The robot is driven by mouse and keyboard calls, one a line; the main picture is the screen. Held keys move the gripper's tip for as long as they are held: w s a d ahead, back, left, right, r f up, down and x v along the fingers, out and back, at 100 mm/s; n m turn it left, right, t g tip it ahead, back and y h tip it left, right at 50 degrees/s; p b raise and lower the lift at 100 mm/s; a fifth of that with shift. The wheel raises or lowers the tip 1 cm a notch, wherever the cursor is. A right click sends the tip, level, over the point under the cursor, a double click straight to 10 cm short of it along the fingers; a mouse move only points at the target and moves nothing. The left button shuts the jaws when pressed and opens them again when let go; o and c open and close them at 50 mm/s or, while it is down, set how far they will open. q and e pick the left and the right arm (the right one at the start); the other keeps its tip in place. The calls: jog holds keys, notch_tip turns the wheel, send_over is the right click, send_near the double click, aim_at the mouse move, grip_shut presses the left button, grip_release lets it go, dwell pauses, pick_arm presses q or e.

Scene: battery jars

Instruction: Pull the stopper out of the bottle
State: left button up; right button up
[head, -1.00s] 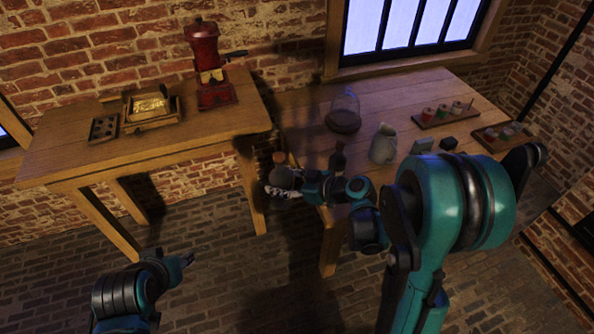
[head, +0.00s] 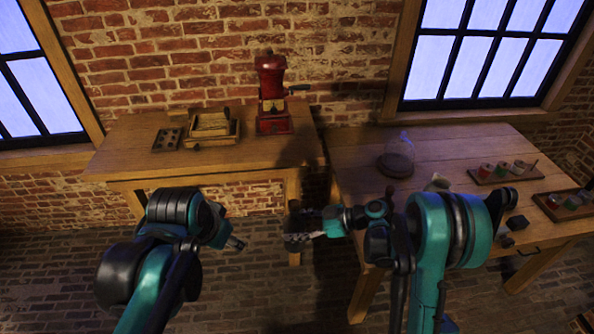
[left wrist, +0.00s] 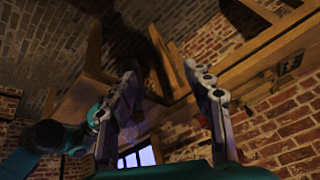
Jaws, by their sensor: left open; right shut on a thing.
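My right gripper (head: 305,226) is held out past the left edge of the right table and is shut on the bottle (head: 295,211). The bottle is small, dark and in shadow; its stopper cannot be made out clearly now. My left gripper (head: 238,243) is to the left of the bottle and lower in the head view, apart from it and empty. In the left wrist view its two fingers (left wrist: 162,72) are spread apart with nothing between them.
The left table (head: 150,130) bears a red grinder (head: 271,95) and a wooden box (head: 212,127). Open floor lies below.

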pick_arm(q)
jog(key=w+d+r+m+g, duration=0.2)
jog(key=w+d+r+m, duration=0.4)
jog(key=w+d+m, duration=0.15)
jog(key=m+g, duration=0.3)
jog(key=m, duration=0.5)
send_near(296, 202)
jog(key=f, duration=0.8)
jog(key=shift+w+d+f, duration=0.1)
jog(key=shift+d+f, duration=0.1)
jog(key=shift+f, duration=0.05)
grip_shut()
jog(key=shift+r, duration=0.15)
jog(key=shift+r, duration=0.95)
